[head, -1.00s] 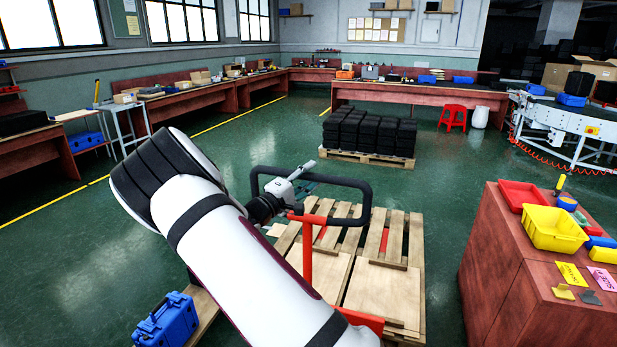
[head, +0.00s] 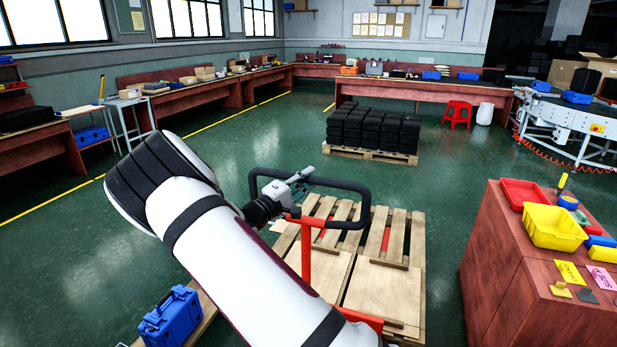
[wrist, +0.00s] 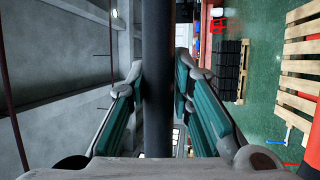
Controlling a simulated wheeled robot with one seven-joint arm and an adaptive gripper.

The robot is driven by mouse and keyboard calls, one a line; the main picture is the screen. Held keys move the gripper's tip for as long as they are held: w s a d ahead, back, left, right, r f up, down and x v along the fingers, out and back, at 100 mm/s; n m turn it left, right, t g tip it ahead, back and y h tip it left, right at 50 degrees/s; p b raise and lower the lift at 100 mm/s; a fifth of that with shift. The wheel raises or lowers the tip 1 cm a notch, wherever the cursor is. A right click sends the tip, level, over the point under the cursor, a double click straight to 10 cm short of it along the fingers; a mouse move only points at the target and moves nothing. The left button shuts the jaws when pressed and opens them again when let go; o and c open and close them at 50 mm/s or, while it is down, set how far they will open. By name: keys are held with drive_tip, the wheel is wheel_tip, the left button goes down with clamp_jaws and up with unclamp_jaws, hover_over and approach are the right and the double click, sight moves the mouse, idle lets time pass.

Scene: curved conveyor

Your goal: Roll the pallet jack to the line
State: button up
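The pallet jack has a black looped handle (head: 366,208) and a red post (head: 306,255). Its red base shows low in the head view, partly behind my arm. A wooden pallet (head: 398,235) with flat boards on it lies over the jack's forks. In the wrist view, the black bar (wrist: 158,60) runs between my two fingers (wrist: 158,85), which lie close against both sides. A curved conveyor (head: 560,117) stands at the far right. A yellow floor line (head: 50,206) runs along the left.
A pallet of black blocks (head: 372,130) stands ahead, with a red stool (head: 457,114) beyond it. A red-brown cabinet (head: 500,270) with bins stands close at right. A blue case (head: 172,318) is at lower left. Green floor is open at left and between pallet and cabinet.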

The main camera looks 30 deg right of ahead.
drive_tip(key=o, duration=0.4)
drive_tip(key=shift+w+d, duration=0.15)
drive_tip(key=shift+d, duration=0.15)
drive_tip(key=shift+a, duration=0.1)
drive_tip(key=v, duration=1.2)
